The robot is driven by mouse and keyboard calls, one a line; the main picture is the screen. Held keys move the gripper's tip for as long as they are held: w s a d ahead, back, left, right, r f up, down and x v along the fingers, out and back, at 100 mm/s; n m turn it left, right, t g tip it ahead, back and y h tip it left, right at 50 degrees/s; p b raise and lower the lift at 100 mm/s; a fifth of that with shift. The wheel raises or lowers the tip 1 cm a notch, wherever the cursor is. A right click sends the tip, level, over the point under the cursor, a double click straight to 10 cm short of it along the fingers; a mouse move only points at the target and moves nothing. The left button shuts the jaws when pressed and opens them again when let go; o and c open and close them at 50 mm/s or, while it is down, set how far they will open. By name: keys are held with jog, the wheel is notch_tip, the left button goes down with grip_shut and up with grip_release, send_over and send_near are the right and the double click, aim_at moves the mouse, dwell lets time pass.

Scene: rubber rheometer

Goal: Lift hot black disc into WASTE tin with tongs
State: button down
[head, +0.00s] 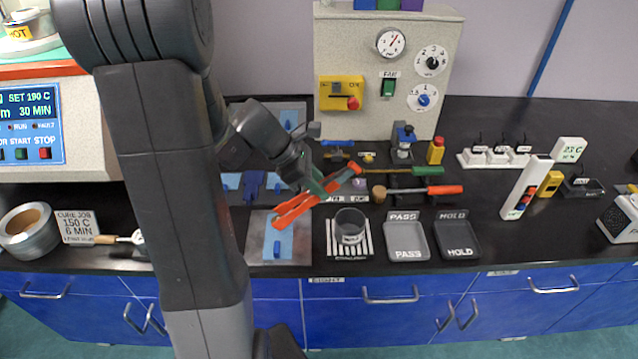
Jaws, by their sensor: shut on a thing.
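My gripper (316,186) is shut on orange-red tongs (293,209) and holds them slantwise above the bench, over the area behind a blue-striped metal plate (256,245). One end of the tongs points down left, the other up right. I cannot make out the black disc. My arm hides part of the bench on the left.
Grey PASS (407,254) and black HOLD (459,253) trays lie right of the tin. A metal pot (29,230) and a CURE JOB sign (78,227) stand at left. Screwdriver-like tools (445,190) lie behind the trays. A tall cream cabinet (350,120) closes the back.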

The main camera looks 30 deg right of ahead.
notch_tip(320, 180, up, 12)
jog(key=p, duration=1)
jog(key=shift+p, duration=0.35)
jog(key=shift+r, duration=0.1)
